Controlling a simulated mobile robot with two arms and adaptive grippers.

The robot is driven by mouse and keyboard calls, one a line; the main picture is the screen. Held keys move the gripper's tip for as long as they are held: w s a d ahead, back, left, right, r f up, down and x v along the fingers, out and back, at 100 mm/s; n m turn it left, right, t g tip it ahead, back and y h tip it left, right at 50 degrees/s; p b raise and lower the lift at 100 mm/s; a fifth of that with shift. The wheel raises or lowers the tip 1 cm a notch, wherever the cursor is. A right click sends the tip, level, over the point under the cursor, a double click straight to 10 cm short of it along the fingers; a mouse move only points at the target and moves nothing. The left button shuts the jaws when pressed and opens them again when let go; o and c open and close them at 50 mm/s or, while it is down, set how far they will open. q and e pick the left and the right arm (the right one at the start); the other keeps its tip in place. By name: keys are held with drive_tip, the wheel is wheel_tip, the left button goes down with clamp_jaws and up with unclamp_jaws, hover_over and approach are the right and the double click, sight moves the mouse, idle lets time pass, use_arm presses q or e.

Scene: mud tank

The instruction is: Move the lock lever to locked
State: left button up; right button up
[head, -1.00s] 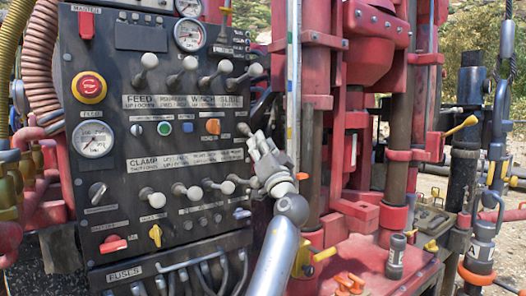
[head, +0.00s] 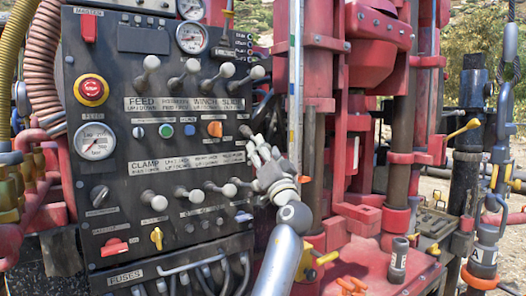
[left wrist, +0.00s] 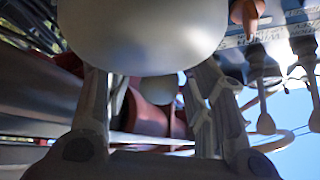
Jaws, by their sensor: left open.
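My left gripper (head: 256,148) is open in front of the right side of the black control panel (head: 110,68). Its fingers are close to a small lever with a brownish tip (head: 245,131); I cannot tell whether they touch. No label reading "lock" is legible, so I cannot confirm that this is the lock lever. In the left wrist view the spread fingers (left wrist: 160,88) show below a large pale rounded shape (left wrist: 145,30) very near the camera. A smaller pale knob (left wrist: 158,89) shows between them, farther off. My right gripper is not in view.
Several white-knobbed levers (head: 228,71) stand out from the panel above and below the gripper. An orange knob (head: 215,129) sits just left of it; a red emergency button (head: 91,90) is farther left. The red drill frame (head: 317,60) rises close on the right.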

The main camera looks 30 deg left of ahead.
use_arm(q)
drive_tip(key=v, duration=1.1)
drive_tip(key=shift+w, duration=0.1)
